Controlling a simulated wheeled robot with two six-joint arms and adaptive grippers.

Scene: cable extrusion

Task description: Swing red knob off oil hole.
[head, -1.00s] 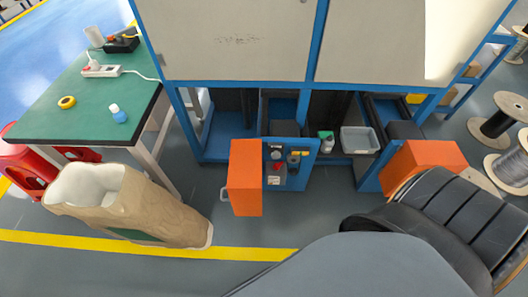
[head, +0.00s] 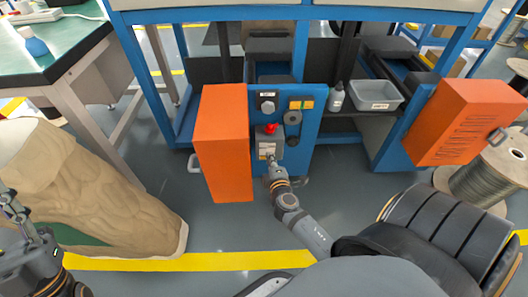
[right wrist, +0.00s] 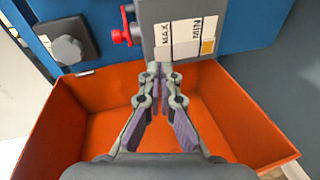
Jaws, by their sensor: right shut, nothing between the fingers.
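The red knob (head: 271,128) sits on top of the grey oil box (head: 268,148) on the blue panel. In the right wrist view the red knob (right wrist: 123,37) shows at the left end of the grey box (right wrist: 178,28), which carries MAX and MIN labels. The oil hole cannot be made out. My right gripper (head: 269,162) is in front of the box, below the knob; its closed fingertips (right wrist: 159,72) are empty and appear close to the box's face. My left gripper (head: 22,215) is at the left edge, partly cut off; its finger state is unclear.
An orange hollow cover (head: 224,145) stands left of the panel and fills much of the wrist view. A grey tray (head: 372,95) and small bottle (head: 336,97) are to the right. A paper sack (head: 110,195) and green table (head: 45,40) are at left.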

